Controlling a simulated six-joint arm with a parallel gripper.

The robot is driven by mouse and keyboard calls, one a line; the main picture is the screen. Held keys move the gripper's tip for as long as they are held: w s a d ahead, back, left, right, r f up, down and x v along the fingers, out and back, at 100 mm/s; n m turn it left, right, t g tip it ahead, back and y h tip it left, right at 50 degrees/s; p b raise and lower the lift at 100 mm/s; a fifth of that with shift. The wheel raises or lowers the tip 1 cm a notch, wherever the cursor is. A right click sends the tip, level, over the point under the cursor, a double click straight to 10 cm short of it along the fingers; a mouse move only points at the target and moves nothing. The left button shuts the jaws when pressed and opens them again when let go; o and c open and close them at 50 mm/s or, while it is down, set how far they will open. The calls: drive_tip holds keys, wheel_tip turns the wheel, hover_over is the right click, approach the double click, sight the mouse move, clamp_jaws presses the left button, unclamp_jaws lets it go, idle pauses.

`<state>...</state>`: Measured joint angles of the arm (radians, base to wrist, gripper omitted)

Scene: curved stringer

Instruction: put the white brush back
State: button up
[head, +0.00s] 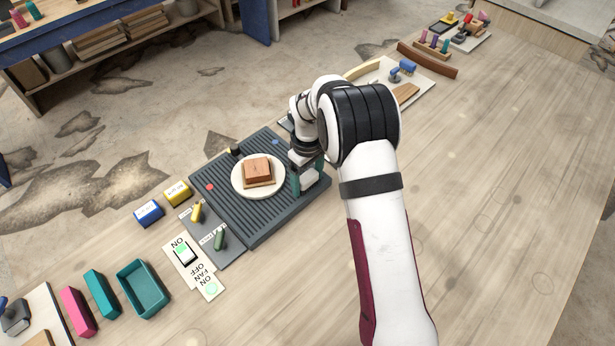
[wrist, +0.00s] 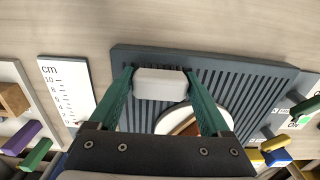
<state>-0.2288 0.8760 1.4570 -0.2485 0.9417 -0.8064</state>
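The white brush (wrist: 160,84) shows as a pale rounded block between my gripper's two green fingers in the wrist view. My gripper (wrist: 159,76) is shut on it, one finger against each end. In the head view my gripper (head: 308,183) is over the right end of the dark grey slatted board (head: 232,213), beside the white disc. The brush is over the board's edge strip in the wrist view; I cannot tell whether it touches the board. My wrist and fingers hide most of it in the head view.
A white round disc (head: 240,188) on the board carries a brown wooden block (head: 257,170). Small yellow (head: 177,193) and blue (head: 149,213) blocks, a switch plate (head: 184,253) and a teal tray (head: 144,289) lie to the left. A cm scale (wrist: 66,92) lies beside the board.

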sight(308, 176)
drive_tip(key=shift+o, duration=1)
wheel_tip(308, 176, up, 12)
drive_tip(key=s+d+r+m, duration=0.45)
drive_tip(key=s+r, duration=0.25)
drive_tip(key=s, duration=0.3)
drive_tip(key=s+d+m+y, duration=0.1)
drive_tip(key=s+m, duration=0.9)
drive_tip(key=s, duration=1.3)
drive_tip(key=shift+s+d+f+y, duration=0.2)
drive_tip(key=shift+d+y, duration=0.2)
drive_tip(key=shift+d, duration=0.5)
